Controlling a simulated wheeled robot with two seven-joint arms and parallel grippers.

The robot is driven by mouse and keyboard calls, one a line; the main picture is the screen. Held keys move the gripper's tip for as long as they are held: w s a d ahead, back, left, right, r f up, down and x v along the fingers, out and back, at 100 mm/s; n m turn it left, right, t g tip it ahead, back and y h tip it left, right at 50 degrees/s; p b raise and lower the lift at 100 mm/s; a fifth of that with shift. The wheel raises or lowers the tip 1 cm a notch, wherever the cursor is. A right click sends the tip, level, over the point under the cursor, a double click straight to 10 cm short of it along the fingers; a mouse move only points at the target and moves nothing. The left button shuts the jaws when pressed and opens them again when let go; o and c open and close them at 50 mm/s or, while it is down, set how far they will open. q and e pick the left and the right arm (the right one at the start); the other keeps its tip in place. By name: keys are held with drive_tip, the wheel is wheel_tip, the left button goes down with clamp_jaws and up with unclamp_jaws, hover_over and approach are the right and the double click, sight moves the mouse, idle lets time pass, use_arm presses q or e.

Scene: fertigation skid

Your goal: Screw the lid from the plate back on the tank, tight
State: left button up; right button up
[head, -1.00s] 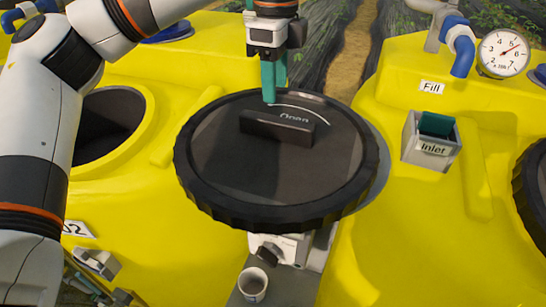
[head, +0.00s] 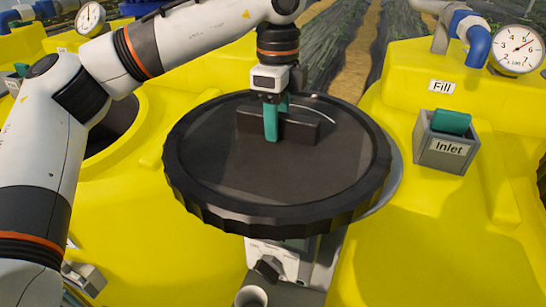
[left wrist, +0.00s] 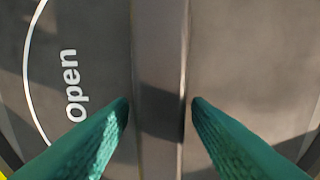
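The lid (head: 260,178) is a large black disc with a ribbed rim and a raised bar handle (head: 305,130) across its top. It rests between the yellow tanks, on a grey plate (head: 394,168) whose edge shows at right. My left gripper (head: 275,120) is down at the handle, one teal finger on each side. In the left wrist view, the handle (left wrist: 160,60) runs between both fingertips with a thin gap, beside the word "Open" (left wrist: 72,85). The tank opening (head: 112,130) at left is uncovered, partly hidden by my left arm. My right gripper is out of view.
A grey-white fixture with a dark knob (head: 268,268) and a cup (head: 251,297) are below the lid.

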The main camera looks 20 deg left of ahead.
use_arm(q)
drive_tip(key=c, duration=0.9)
clamp_jaws()
drive_tip(key=shift+w+r+p, duration=0.15)
drive_tip(key=shift+r+p, duration=0.4)
drive_tip(key=shift+r, duration=0.3)
drive_tip(key=shift+r+p, duration=1)
drive_tip(key=shift+r, duration=0.75)
